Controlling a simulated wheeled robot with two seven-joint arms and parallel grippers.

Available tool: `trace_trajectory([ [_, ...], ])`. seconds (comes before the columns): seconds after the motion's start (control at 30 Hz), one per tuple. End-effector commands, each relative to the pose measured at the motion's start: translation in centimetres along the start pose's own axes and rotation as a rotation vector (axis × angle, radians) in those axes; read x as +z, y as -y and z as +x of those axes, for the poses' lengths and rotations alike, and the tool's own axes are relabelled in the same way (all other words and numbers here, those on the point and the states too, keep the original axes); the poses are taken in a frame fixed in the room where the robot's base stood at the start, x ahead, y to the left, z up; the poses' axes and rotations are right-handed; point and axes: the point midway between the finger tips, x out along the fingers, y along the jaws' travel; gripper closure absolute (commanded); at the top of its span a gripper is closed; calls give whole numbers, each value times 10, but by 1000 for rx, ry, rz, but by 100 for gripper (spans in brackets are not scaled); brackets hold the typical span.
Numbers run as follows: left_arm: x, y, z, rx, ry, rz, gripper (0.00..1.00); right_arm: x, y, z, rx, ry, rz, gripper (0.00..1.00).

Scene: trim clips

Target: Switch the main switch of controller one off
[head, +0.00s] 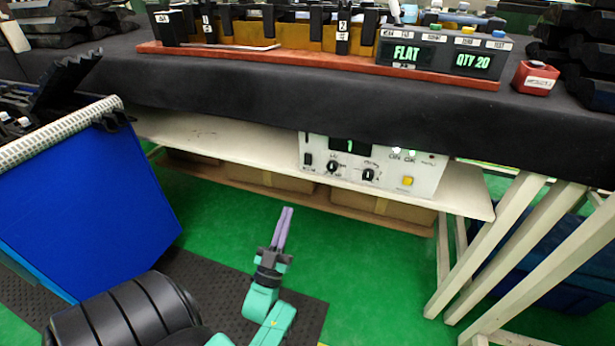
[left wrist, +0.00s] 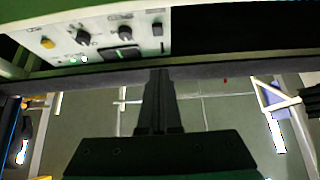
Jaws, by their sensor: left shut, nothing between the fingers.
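The controller (head: 402,172) is a white box on the lower shelf under the bench, with a dark display showing a green 1. Its black rocker switch (head: 308,159) is at the left end of the front panel, beside two black knobs; a yellow button is at the right. In the left wrist view the panel appears upside down, with the black switch (left wrist: 157,29) near its right end. I cannot tell which way the switch is tipped. My left gripper (head: 287,210) is shut and empty, below and in front of the shelf, apart from the controller. Its closed fingers (left wrist: 158,74) point toward the shelf edge.
The white shelf (head: 225,143) runs under the black-covered bench (head: 250,107). Cardboard boxes (head: 395,211) sit below it. A blue panel (head: 90,200) stands at the left and white table legs (head: 500,245) at the right. Green floor (head: 350,260) lies open around my left gripper.

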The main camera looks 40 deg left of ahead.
Motion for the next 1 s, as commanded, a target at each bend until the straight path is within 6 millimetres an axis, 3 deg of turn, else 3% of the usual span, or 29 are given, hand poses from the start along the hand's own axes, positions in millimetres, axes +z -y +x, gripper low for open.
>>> trace_trajectory([
  [0.17,-1,0,22,1,-5,-1,100,0,0,0,1,2,0,0],
  [0.53,0,0,102,0,-4,-1,100,-4,2,5,-6,-24,-2,0],
  [0.7,22,0,117,1,1,0,100,-18,20,36,-55,-141,-29,0],
  [1.0,29,0,127,1,1,-1,100,-28,30,45,-83,-218,-36,0],
])
